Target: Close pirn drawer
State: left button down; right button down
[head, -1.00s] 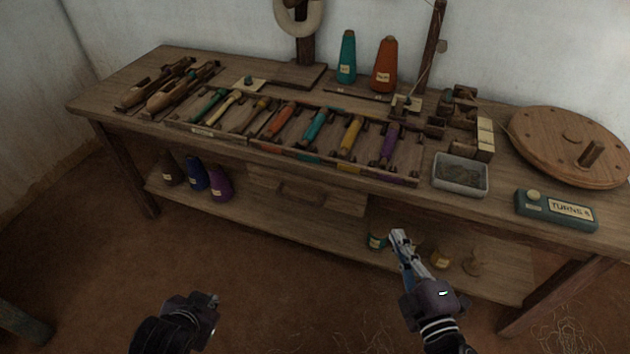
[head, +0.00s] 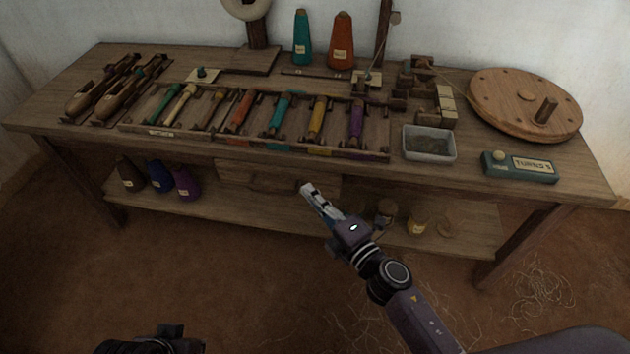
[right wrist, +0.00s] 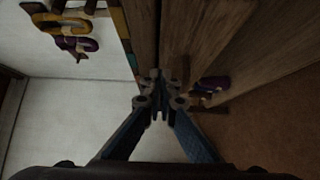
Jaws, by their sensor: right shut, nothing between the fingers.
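The pirn drawer (head: 255,178) is a plain wooden drawer under the front edge of the loom-side table. Its right part is partly covered by my right gripper, and how far it stands out cannot be told. My right gripper (head: 308,190) is shut and empty, its fingertips in front of the drawer's right part; contact cannot be told. In the right wrist view the shut fingertips (right wrist: 160,92) are close to wooden boards. My left gripper (head: 150,342) is at the bottom edge of the head view, mostly cut off.
The tabletop (head: 70,135) holds a rack of coloured pirns (head: 280,112), a grey tray (head: 429,145), a turns counter (head: 520,166) and a wooden wheel (head: 525,105). Dark, blue and purple cones (head: 186,183) stand on the lower shelf left of the drawer. The floor in front is mostly clear.

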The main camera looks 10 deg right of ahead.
aim_at(319, 171)
jog(key=shift+w+d, duration=0.35)
jog(key=shift+w, duration=0.55)
jog(key=shift+w+d, duration=0.3)
jog(key=shift+w, duration=0.6)
jog(key=shift+w+d, duration=0.2)
jog(key=shift+w, duration=0.3)
jog(key=shift+w+d+r, duration=0.3)
jog(key=shift+w+d, duration=0.15)
jog(key=shift+w, duration=0.3)
jog(key=shift+r, duration=0.15)
jog(key=shift+s+d+f, duration=0.15)
jog(key=shift+s+f, duration=0.1)
jog(key=shift+s, duration=0.2)
jog(key=v, duration=0.7)
jog(key=shift+s+a+f, duration=0.25)
jog(key=shift+s+f, duration=0.1)
jog(key=shift+s, duration=0.2)
